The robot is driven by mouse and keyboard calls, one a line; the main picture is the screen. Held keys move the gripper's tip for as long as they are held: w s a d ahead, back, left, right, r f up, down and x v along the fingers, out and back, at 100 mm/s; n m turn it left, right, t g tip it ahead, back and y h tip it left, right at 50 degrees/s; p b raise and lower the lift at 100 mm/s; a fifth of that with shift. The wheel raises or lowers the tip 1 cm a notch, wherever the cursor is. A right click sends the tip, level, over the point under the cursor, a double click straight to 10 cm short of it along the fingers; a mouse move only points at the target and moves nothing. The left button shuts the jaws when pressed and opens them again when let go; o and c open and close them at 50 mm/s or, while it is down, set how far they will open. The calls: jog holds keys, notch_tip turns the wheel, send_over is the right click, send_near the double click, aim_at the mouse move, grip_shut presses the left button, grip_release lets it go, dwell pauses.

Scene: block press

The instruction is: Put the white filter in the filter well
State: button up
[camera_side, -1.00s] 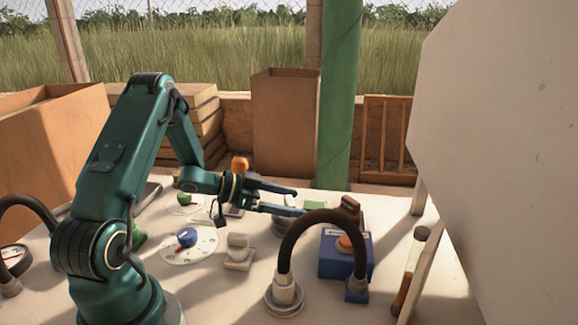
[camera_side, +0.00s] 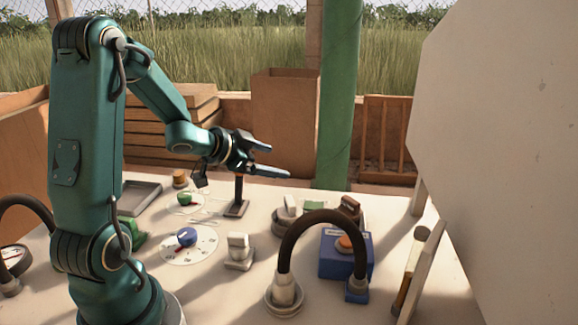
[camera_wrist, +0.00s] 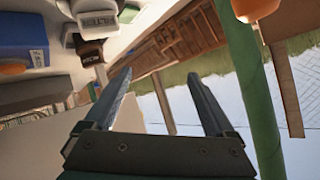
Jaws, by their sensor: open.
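My gripper (camera_side: 278,160) is open and empty, raised above the back of the table. Its two fingers also show apart in the wrist view (camera_wrist: 158,82), with nothing between them. A white upright piece (camera_side: 290,205), which may be the white filter, stands at a round grey base (camera_side: 284,226) below my gripper. I cannot tell how deep it sits. A second white block (camera_side: 238,241) stands on a small pale base nearer the front. A pale block lettered FILTER (camera_wrist: 97,20) shows upside down in the wrist view, touching or near a brown block (camera_wrist: 88,50). The filter well is not clearly identifiable.
A dark post (camera_side: 239,190) stands just below my gripper. A black hose (camera_side: 322,216) arches in front of a blue box (camera_side: 338,262) with an orange button. Dials with blue (camera_side: 187,237) and green knobs lie left. A large white panel (camera_side: 500,150) blocks the right.

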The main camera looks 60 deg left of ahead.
jog(key=s+d+r+n+g+h, duration=0.1)
jog(key=s+d+g, duration=0.5)
jog(key=s+d, duration=1.2)
jog(key=shift+d+r+n+h, duration=0.3)
jog(key=shift+d+r+n, duration=0.25)
jog(key=shift+r+n, duration=0.45)
